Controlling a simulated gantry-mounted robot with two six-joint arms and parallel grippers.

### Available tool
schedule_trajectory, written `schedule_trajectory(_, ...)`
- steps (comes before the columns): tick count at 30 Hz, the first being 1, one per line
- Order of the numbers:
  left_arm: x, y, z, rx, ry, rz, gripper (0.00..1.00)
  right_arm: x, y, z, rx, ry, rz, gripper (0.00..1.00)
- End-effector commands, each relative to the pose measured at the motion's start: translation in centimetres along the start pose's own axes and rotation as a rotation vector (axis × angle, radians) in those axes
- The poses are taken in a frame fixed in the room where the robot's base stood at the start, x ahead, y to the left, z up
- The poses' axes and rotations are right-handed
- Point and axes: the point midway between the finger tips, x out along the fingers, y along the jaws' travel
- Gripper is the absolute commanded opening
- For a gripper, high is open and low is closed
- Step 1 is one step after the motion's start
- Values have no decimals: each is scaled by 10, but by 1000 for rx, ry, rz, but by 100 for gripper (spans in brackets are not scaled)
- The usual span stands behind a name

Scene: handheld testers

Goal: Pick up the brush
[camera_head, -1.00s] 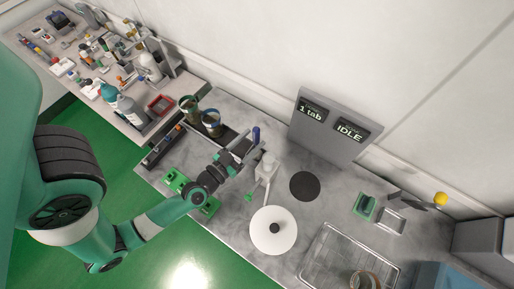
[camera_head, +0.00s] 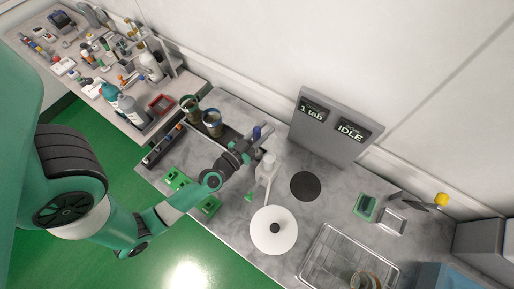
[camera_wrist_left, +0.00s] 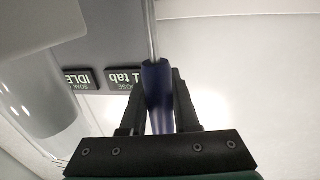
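A slim tool with a dark blue handle (camera_head: 257,132) stands near the middle of the grey bench. In the left wrist view its blue handle (camera_wrist_left: 157,95) continues into a thin metal shaft. The shaft's far end is out of view, so I see no bristles. My left gripper (camera_head: 249,144) reaches the handle from the left, just behind the white bottle. In the left wrist view its two dark fingers (camera_wrist_left: 160,95) flank the handle closely and appear shut on it. My right gripper is not in view.
A white bottle (camera_head: 266,171) stands close to my left gripper. Two round pots (camera_head: 212,122) stand behind-left. A grey display panel (camera_head: 334,126) rises behind. A white round lid (camera_head: 288,229), a black disc (camera_head: 305,187) and a wire basket (camera_head: 320,243) lie to the right.

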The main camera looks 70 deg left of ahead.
Motion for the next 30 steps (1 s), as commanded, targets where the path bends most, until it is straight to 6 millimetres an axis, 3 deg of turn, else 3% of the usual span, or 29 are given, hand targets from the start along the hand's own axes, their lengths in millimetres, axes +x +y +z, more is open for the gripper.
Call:
schedule_trajectory(1, 0, 0, 0, 0, 0, 0, 16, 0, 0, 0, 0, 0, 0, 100)
schedule_trajectory(4, 0, 0, 0, 0, 0, 0, 0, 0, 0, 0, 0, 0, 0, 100)
schedule_trajectory(30, 0, 0, 0, 0, 0, 0, 0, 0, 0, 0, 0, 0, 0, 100)
